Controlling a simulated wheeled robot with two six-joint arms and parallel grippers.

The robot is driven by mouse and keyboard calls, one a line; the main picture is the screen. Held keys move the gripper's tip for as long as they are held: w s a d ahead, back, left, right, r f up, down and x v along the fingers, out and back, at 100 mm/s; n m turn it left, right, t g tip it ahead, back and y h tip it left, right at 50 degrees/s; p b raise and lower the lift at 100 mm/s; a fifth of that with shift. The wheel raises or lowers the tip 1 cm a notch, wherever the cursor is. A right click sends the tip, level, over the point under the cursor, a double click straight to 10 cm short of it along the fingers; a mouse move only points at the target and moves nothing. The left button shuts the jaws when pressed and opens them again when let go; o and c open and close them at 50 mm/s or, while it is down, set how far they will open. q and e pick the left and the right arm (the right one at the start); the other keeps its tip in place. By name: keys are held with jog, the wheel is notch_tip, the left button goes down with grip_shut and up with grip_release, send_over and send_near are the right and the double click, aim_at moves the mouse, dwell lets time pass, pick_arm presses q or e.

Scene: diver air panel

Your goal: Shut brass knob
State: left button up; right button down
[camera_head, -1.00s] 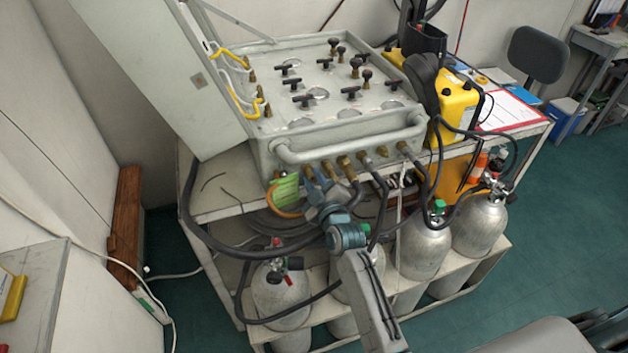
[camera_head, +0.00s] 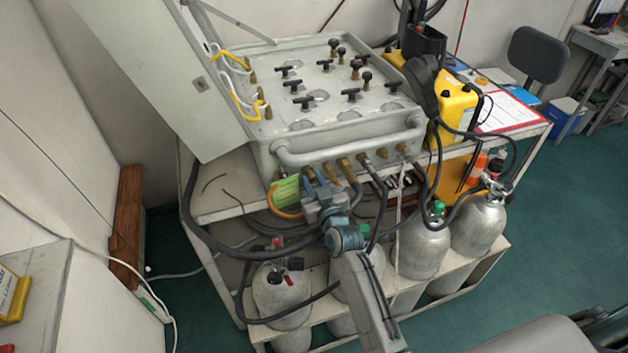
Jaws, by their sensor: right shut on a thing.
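The grey air panel (camera_head: 300,146) stands on a cart, with a row of brass fittings along its front edge. My right gripper (camera_head: 319,180) reaches up from below to this front edge. Its blue-grey fingers are shut around a brass knob (camera_head: 327,169) in the row, left of the middle. The fingers and the wrist hide most of the knob, so how far it is turned cannot be told. My left gripper is not in view.
Black hoses (camera_head: 378,185) hang close to the right of my gripper. A green tag (camera_head: 286,190) and an orange hose hang close to its left. Silver cylinders (camera_head: 424,247) stand on the cart's lower shelf. The green floor at right is mostly clear.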

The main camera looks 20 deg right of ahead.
jog(key=m+p, duration=0.1)
jog(key=m, duration=0.4)
jog(key=shift+m+p, duration=0.3)
jog(key=shift+m, duration=0.1)
jog(key=shift+a+m+p, duration=0.1)
jog(key=shift+m+p, duration=0.45)
jog(key=shift+m, duration=1.65)
jog(key=c, duration=1.5)
grip_release()
jog(key=s+b, duration=0.1)
jog(key=s, duration=0.4)
jog(key=s+b, duration=0.2)
jog(key=s, duration=0.4)
jog(key=shift+d+f, duration=0.15)
jog(key=shift+d, duration=0.05)
